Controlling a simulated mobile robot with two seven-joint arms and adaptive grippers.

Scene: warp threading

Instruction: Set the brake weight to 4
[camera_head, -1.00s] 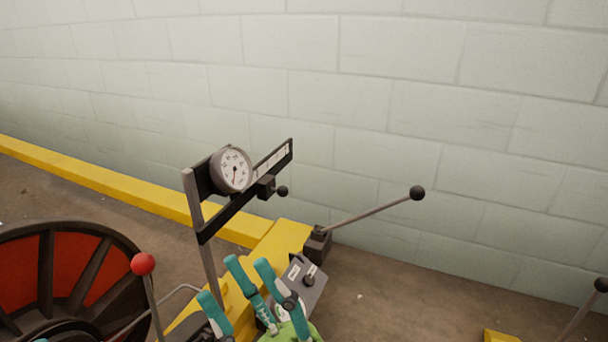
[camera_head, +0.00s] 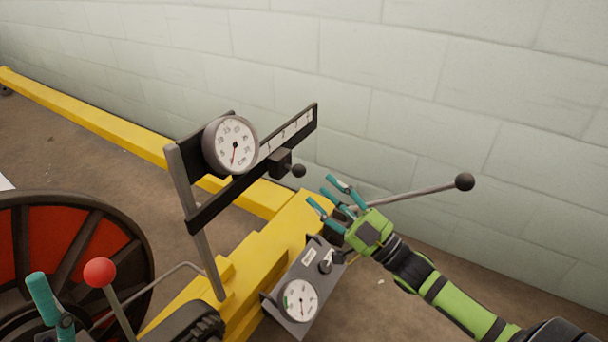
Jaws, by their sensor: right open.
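The brake weight is a dark block (camera_head: 281,163) with a round black knob (camera_head: 298,171). It sits on a slotted black bar with a white numbered scale (camera_head: 290,132), toward the bar's right part; the numbers are too small to read surely. My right gripper (camera_head: 328,196) has teal fingers and a green body. It is open and empty, below and right of the knob, apart from it, in front of the long lever's rod. Part of my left gripper (camera_head: 48,305) shows at the lower left edge, beside the red-knobbed lever; its jaw state is unclear.
A lever with a black ball (camera_head: 464,181) reaches right. A grey box with a dial (camera_head: 299,300) stands below. A red-knobbed lever (camera_head: 100,272) and red wheel (camera_head: 70,248) are at left. Yellow beams (camera_head: 110,116) cross the floor.

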